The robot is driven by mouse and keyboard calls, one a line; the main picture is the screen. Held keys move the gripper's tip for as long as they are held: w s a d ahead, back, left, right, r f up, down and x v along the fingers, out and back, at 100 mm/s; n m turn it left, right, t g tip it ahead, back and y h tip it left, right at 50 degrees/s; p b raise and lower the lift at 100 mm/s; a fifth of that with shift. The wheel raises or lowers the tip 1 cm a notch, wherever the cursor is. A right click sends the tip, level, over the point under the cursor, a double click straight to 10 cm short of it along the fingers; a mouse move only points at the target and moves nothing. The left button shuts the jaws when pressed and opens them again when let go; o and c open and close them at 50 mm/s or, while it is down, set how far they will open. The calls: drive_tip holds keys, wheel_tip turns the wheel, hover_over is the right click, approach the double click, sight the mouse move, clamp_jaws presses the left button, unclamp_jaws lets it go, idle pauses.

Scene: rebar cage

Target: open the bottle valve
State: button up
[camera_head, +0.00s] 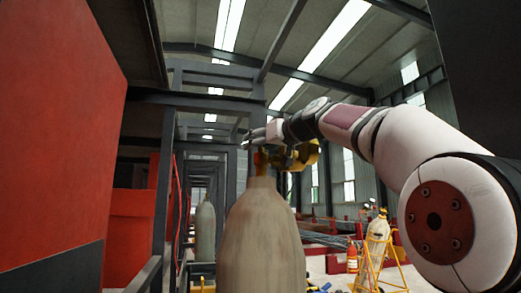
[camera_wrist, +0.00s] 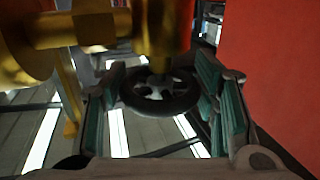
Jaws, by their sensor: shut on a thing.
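A tall beige gas bottle (camera_head: 262,240) stands upright in the middle of the head view. A brass valve (camera_head: 261,162) with a gold side fitting (camera_head: 302,156) sits on its top. In the wrist view the brass valve body (camera_wrist: 165,22) fills the top, with a dark spoked handwheel (camera_wrist: 160,97) at its end. My gripper (camera_wrist: 161,80) has its teal-padded fingers on both sides of the handwheel and is shut on it. In the head view my gripper (camera_head: 256,136) is at the valve's top, and the handwheel cannot be made out there.
A large red panel (camera_head: 60,130) stands close on the left. Another grey bottle (camera_head: 205,232) is behind on the left. A beige bottle (camera_head: 378,240) stands in a yellow frame at the right rear. Dark steel posts (camera_head: 162,200) rise left of the near bottle.

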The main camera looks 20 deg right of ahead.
drive_tip(key=shift+r, duration=0.1)
idle(0.5)
drive_tip(key=o, duration=1.2)
drive_tip(key=shift+c, duration=0.2)
drive_tip(key=m+h+p, duration=0.1)
drive_tip(key=h+p, duration=0.1)
drive_tip(key=p, duration=0.4)
drive_tip(key=shift+r+m+t+h, duration=0.1)
drive_tip(key=shift+m+t+h, duration=0.2)
drive_tip(key=shift+m+h, duration=0.1)
drive_tip(key=m+h+p, duration=0.1)
drive_tip(key=h+p, duration=0.1)
drive_tip(key=p, duration=0.7)
drive_tip(key=m+h+p, duration=0.2)
drive_tip(key=h+p, duration=0.1)
drive_tip(key=p, duration=0.6)
drive_tip(key=shift+s+m+h, duration=0.1)
drive_tip(key=shift+m+h, duration=0.2)
drive_tip(key=m+h+p, duration=0.1)
drive_tip(key=p, duration=0.1)
drive_tip(key=shift+h+p, duration=0.3)
drive_tip(key=shift+p, duration=0.1)
